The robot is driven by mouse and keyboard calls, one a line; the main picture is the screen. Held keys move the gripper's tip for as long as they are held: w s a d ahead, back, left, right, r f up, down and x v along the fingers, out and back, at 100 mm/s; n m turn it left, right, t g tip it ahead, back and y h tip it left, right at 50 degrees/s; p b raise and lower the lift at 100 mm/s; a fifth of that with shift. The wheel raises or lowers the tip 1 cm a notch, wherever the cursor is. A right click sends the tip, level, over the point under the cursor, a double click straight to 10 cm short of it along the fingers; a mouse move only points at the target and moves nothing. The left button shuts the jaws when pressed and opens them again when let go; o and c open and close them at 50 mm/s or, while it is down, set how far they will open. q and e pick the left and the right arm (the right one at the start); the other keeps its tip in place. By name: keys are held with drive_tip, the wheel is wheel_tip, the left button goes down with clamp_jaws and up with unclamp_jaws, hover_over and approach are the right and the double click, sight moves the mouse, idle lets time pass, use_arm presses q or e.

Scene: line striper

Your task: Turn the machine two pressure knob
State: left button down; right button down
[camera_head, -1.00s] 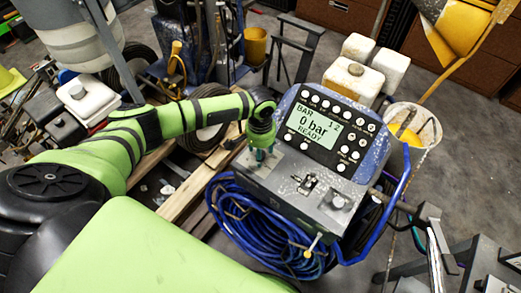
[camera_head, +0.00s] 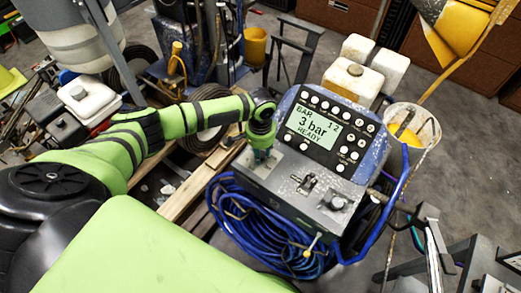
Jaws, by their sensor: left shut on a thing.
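The line striper machine has a dark control panel with a lit screen (camera_head: 317,126) that reads "BAR", "12", "3 bar" and "READY". Below it is a grey lower face (camera_head: 295,190) with a switch (camera_head: 308,182) in the middle and a light round knob (camera_head: 337,202) to the right. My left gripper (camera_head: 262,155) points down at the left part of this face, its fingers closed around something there. The thing between the fingers is hidden; it is probably the pressure knob. My right gripper is not in view.
A coil of blue hose (camera_head: 260,228) hangs below the panel. A white bucket (camera_head: 413,125) stands to the right, and white containers (camera_head: 353,76) stand behind. Wooden planks (camera_head: 195,190) lie left of the machine.

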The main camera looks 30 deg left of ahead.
use_arm(q)
drive_tip(key=m+p, duration=0.1)
drive_tip(key=m, duration=0.2)
drive_tip(key=shift+s+m, duration=0.1)
drive_tip(key=shift+m, duration=0.2)
drive_tip(key=m, duration=0.4)
drive_tip(key=shift+m+p, duration=0.3)
drive_tip(key=shift+p, duration=0.1)
drive_tip(key=m, duration=0.3)
drive_tip(key=shift+m, duration=0.3)
drive_tip(key=m, duration=0.4)
drive_tip(key=shift+f+m, duration=0.1)
drive_tip(key=shift+m, duration=0.2)
drive_tip(key=m+b, duration=0.1)
drive_tip(key=m, duration=0.8)
drive_tip(key=shift+b, duration=0.35)
drive_tip(key=m+b, duration=0.1)
drive_tip(key=m, duration=0.3)
drive_tip(key=shift+m, duration=0.3)
drive_tip(key=shift+m+b, duration=0.55)
drive_tip(key=shift+m, duration=1.65)
